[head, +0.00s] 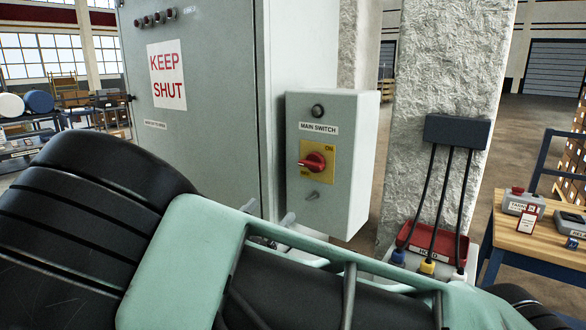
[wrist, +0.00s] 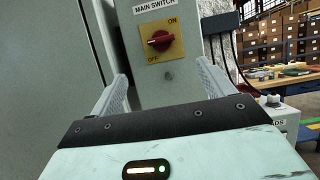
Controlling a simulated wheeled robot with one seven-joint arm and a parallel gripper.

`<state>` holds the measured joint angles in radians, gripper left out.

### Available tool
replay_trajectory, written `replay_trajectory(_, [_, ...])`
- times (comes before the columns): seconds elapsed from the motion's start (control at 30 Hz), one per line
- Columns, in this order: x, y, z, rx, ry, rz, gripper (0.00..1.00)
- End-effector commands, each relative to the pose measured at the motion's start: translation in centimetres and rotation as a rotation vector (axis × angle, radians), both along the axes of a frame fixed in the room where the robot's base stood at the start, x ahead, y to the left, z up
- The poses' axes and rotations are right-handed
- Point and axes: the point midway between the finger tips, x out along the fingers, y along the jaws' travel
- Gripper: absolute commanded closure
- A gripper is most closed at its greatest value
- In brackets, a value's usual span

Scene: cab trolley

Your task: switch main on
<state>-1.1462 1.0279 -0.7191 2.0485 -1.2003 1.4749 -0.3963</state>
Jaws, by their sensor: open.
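The main switch is a red rotary knob (head: 313,161) on a yellow plate (head: 326,149) on the front of a grey box. ON is marked at the plate's upper right and OFF at its lower left. The knob (wrist: 160,41) lies roughly crosswise in the wrist view, one end toward the left, on the OFF side. My gripper (wrist: 164,84) is open and empty, its fingers apart on either side of the box's lower front. The knob shows between and beyond the fingertips, untouched. In the head view my arm hides most of the gripper (head: 268,213).
The grey switch box (head: 345,165) is beside a large cabinet (head: 215,110) with a KEEP SHUT sign (head: 166,75). A rough pillar (head: 440,70) stands right, with a black cable box (head: 457,132) and a red tray (head: 432,245). A workbench (head: 530,240) is at far right.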

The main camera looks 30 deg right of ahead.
Motion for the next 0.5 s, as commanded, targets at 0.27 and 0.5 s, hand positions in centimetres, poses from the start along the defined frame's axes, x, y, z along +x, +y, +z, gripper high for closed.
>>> replay_trajectory(0.27, [1.7, -5.2, 2.6, 0.002, 0.001, -0.006, 0.19])
replay_trajectory(0.5, [3.2, -9.5, 4.4, 0.003, 0.002, -0.006, 0.19])
